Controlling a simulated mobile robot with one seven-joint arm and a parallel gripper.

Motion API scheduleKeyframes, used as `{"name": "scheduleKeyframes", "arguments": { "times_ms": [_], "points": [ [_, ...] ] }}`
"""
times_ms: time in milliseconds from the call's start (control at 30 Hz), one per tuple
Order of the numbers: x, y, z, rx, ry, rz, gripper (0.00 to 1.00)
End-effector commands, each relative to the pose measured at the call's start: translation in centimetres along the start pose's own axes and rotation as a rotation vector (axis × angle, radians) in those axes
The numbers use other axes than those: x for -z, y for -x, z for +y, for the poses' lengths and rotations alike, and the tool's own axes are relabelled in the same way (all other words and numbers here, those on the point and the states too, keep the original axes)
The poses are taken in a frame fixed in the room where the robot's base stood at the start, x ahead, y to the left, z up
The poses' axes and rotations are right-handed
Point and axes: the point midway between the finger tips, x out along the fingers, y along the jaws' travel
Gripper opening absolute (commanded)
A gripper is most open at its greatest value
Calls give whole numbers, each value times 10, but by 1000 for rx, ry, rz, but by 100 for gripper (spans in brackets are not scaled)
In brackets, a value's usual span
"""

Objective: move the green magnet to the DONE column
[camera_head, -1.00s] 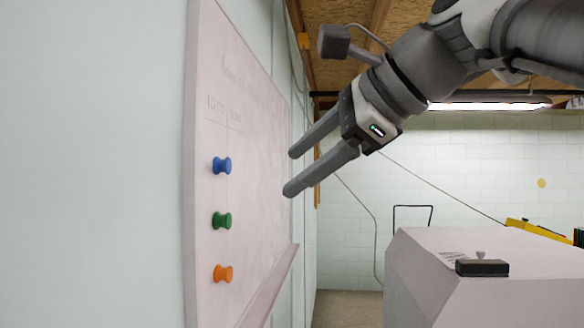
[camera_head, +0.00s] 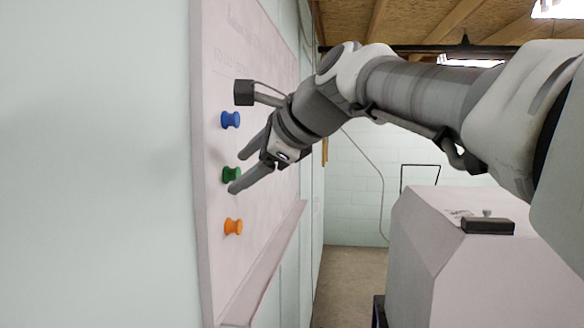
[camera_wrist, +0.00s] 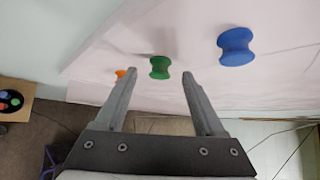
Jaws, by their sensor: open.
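The green magnet (camera_head: 231,174) sits on the whiteboard (camera_head: 270,70), between a blue magnet (camera_head: 230,120) above and an orange magnet (camera_head: 233,227) below. My gripper (camera_head: 236,172) is open at the green magnet, its fingers pointing at the board. In the wrist view the green magnet (camera_wrist: 160,67) shows between and just beyond the two fingertips (camera_wrist: 158,72), with no visible contact. The blue magnet (camera_wrist: 236,46) is to the right there, the orange magnet (camera_wrist: 121,73) partly hidden behind the left finger. Faint column lettering is on the board, too faint to read.
A ledge (camera_head: 265,262) runs along the board's lower edge. A large pale box-shaped unit (camera_head: 470,260) with a black item (camera_head: 487,226) on top stands at right. In the wrist view, a brown box with coloured discs (camera_wrist: 12,100) is at far left.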

Motion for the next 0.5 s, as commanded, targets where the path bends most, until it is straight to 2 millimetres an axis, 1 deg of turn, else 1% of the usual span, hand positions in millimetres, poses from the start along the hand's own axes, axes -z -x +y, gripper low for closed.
{"name": "scheduleKeyframes", "arguments": {
  "times_ms": [33,133,433,467,500],
  "points": [
    [0,-5,0,-3,-1,0,71],
    [0,-11,0,-1,0,0,71],
    [0,-13,0,0,0,0,71],
    [0,-13,0,0,0,0,69],
    [0,-13,0,0,0,0,62]
  ]
}}
